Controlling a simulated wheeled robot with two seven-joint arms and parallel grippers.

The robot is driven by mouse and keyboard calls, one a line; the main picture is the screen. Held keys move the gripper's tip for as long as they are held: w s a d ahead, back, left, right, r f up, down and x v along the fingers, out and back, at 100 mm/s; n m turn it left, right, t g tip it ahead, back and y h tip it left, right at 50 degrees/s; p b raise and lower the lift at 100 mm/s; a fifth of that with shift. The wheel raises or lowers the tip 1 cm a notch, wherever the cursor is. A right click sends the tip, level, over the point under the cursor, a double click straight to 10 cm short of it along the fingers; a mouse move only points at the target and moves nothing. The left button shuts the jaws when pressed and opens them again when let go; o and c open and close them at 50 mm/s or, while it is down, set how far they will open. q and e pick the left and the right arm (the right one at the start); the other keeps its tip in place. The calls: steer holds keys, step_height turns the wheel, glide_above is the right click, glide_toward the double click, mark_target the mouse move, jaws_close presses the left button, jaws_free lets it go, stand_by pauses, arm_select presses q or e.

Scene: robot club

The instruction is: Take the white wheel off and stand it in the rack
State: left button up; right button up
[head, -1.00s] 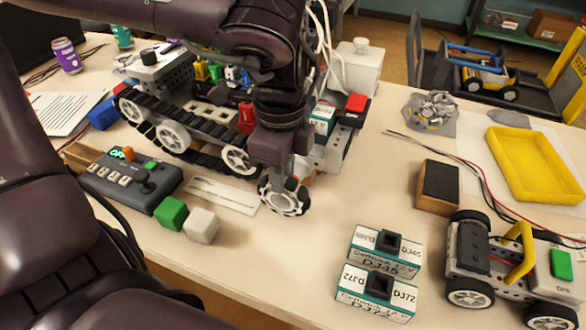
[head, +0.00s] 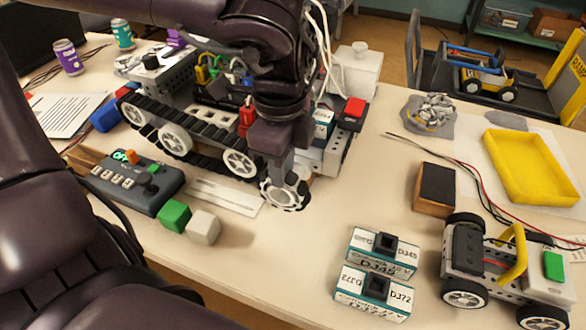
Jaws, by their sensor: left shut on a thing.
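A white spoked wheel (head: 283,194) is at the near right end of the tracked robot (head: 215,140), low over the table. My left gripper (head: 281,178) comes down from above and is shut on this wheel. The gripper hides part of the wheel, and I cannot tell whether it is still on its axle. Other pale wheels sit inside the black track, such as one by the gripper (head: 239,163). I cannot make out a wheel rack. My right gripper is not in view.
A control box (head: 130,182), a green cube (head: 173,216) and a white cube (head: 203,227) lie left of the wheel. Two labelled boxes (head: 374,292), a small wheeled cart (head: 500,270) and a yellow tray (head: 528,168) are right.

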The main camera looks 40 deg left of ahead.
arm_select(q)
steer(key=shift+r+p, duration=1.25)
steer(key=shift+r, duration=0.65)
steer(key=shift+a, duration=0.1)
